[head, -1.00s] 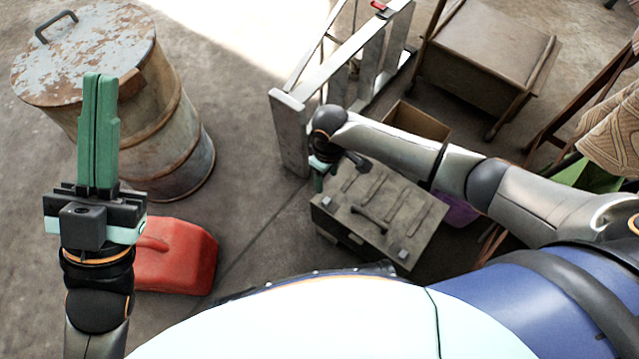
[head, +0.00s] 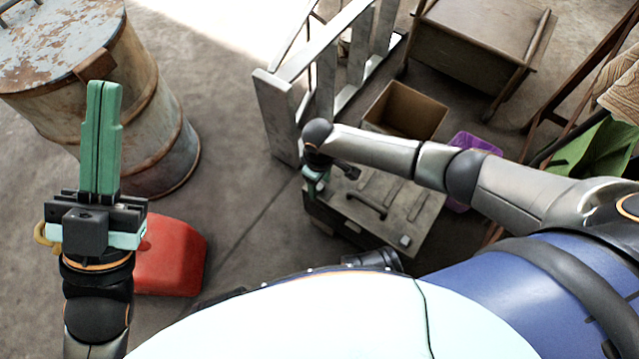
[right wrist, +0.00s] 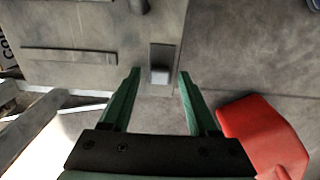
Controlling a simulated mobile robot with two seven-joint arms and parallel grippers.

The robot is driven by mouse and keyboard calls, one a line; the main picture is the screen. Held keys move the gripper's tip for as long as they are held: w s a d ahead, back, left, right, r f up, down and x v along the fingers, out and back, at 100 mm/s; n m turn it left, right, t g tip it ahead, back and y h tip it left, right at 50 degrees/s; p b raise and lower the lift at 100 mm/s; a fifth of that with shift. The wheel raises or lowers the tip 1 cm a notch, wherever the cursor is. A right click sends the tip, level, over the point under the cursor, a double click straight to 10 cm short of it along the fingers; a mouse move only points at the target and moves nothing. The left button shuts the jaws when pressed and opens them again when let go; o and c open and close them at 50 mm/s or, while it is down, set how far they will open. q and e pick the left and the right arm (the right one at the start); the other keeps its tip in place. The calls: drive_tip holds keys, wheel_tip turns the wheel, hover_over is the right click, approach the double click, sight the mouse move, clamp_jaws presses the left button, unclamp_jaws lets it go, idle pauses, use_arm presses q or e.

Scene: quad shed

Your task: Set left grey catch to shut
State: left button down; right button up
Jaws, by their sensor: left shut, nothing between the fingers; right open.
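A grey-brown toolbox (head: 425,222) with a dark handle (head: 366,206) lies on the floor. One grey catch (head: 405,241) shows at its front right edge. The left grey catch (right wrist: 162,62) shows in the right wrist view at the box edge; its exact position is hard to tell. My right gripper (head: 314,188) is over the left end of the box, pointing down. In the right wrist view its open fingers (right wrist: 160,80) lie to either side of the catch, with nothing held. My left gripper (head: 102,85) is shut, empty and raised at the left, away from the box.
A rusty drum (head: 140,105) and a red can (head: 175,255) stand left of the box. A metal frame (head: 275,115) stands just behind the right gripper. An open cardboard box (head: 410,112) and a purple bin (head: 475,143) lie behind the toolbox. Floor between can and toolbox is clear.

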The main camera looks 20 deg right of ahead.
clamp_jaws()
idle(0.5)
idle(0.9)
